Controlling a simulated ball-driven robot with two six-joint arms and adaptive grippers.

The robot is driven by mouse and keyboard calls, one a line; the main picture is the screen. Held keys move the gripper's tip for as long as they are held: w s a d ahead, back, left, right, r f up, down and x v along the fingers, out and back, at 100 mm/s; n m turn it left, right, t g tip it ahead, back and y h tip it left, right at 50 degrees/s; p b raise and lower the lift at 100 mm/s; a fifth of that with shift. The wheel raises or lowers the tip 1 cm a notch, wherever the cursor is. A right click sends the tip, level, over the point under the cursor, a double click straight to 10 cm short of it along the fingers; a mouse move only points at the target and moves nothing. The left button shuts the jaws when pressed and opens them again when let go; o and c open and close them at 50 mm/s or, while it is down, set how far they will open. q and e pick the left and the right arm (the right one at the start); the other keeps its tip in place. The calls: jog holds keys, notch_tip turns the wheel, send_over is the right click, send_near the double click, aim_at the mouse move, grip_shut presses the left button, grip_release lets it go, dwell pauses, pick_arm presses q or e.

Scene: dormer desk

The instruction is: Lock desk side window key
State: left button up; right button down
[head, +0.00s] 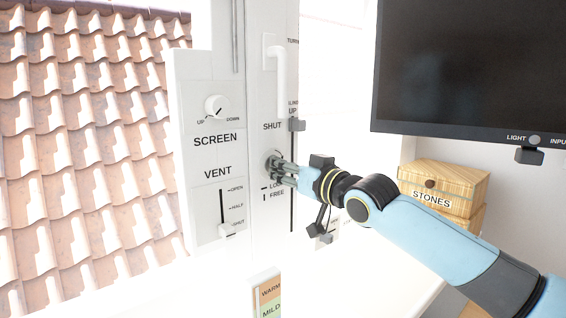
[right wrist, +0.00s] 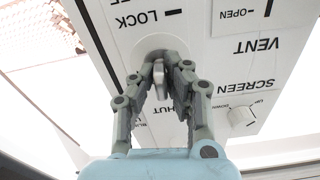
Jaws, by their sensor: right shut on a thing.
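The window key (right wrist: 158,78) is a small grey piece on a round boss (head: 271,156) on the white window post, beside the LOCK and FREE marks. In the right wrist view the key stands between the two fingers of my right gripper (right wrist: 160,72), which is shut on it. In the head view the same gripper (head: 281,168) reaches the boss from the right, and its fingers hide much of the key. I cannot tell exactly which mark the key points to. My left gripper is in neither view.
A white handle (head: 281,80) hangs above the key near SHUT. Left of it are the SCREEN knob (head: 216,108) and VENT slider (head: 226,229). A dark monitor (head: 470,65) and wooden STONES box (head: 443,188) stand right. A WARM/MILD block (head: 267,293) stands below.

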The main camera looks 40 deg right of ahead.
jog(key=m+p, duration=0.3)
jog(key=shift+r+m, duration=0.2)
jog(key=shift+m, duration=0.1)
jog(key=m+p, duration=0.2)
jog(key=m, duration=0.1)
jog(key=shift+m, duration=0.3)
jog(key=m+p, duration=0.1)
jog(key=m, duration=0.3)
jog(key=shift+f+m, duration=0.1)
jog(key=shift+m, duration=0.2)
jog(key=shift+m+p, duration=0.55)
jog(key=shift+m, duration=1.65)
jog(key=c, duration=1.4)
grip_release()
jog(key=shift+d, duration=0.1)
jog(key=shift+f, duration=0.1)
